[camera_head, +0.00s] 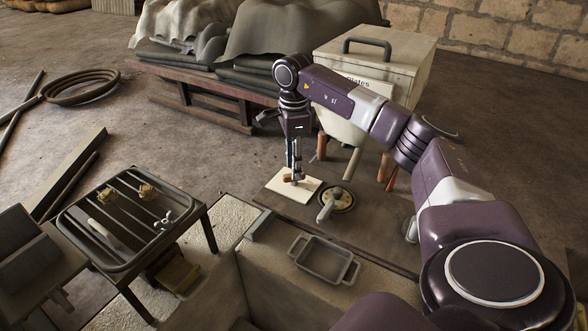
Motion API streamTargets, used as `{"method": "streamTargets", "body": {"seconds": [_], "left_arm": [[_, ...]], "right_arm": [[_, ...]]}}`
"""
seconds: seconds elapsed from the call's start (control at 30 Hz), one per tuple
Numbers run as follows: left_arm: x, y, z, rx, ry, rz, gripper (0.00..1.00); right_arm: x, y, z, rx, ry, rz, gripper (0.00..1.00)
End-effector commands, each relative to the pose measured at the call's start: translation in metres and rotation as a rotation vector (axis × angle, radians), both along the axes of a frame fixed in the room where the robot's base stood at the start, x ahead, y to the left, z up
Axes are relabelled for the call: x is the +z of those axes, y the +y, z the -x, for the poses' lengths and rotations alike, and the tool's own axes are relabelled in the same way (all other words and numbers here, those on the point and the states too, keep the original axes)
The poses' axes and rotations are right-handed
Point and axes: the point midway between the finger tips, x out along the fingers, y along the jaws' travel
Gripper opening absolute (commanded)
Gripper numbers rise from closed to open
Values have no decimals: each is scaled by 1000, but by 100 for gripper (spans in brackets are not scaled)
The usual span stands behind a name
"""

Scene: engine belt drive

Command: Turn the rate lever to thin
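A round dial (341,198) with a pale lever (326,207) across it is set in the brown bench top. The lever's light knob end points toward the lower left. I take this for the rate lever, but no marking for thin is readable. My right gripper (294,178) points straight down, left of and beyond the dial, over a cream plate (297,193). A small brown piece (287,179) shows at its fingertips. The fingers look close together, but whether they grip the piece is too small to tell. My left gripper is not in view.
A grey two-handled tray (324,258) sits on the block in front of the dial. A black rack (84,232) with small parts stands at the left. A white lidded box (395,55) stands behind the bench. Bare bench top (380,225) lies right of the dial.

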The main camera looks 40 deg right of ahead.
Motion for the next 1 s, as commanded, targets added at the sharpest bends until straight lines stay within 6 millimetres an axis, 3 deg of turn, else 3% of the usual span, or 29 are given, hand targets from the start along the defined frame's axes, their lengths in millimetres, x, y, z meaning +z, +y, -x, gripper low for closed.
{"method": "streamTargets", "body": {"seconds": [0.2, 0.4, 0.6, 1.0], "left_arm": [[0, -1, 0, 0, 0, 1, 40], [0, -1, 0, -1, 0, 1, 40], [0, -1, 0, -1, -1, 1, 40], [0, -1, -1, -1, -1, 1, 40]], "right_arm": [[50, 0, -1, 0, -6, 0, 32], [84, 0, -1, 0, -3, -1, 32], [97, 0, 0, 0, 0, 0, 32], [98, 0, 0, 0, 0, 0, 32]]}}
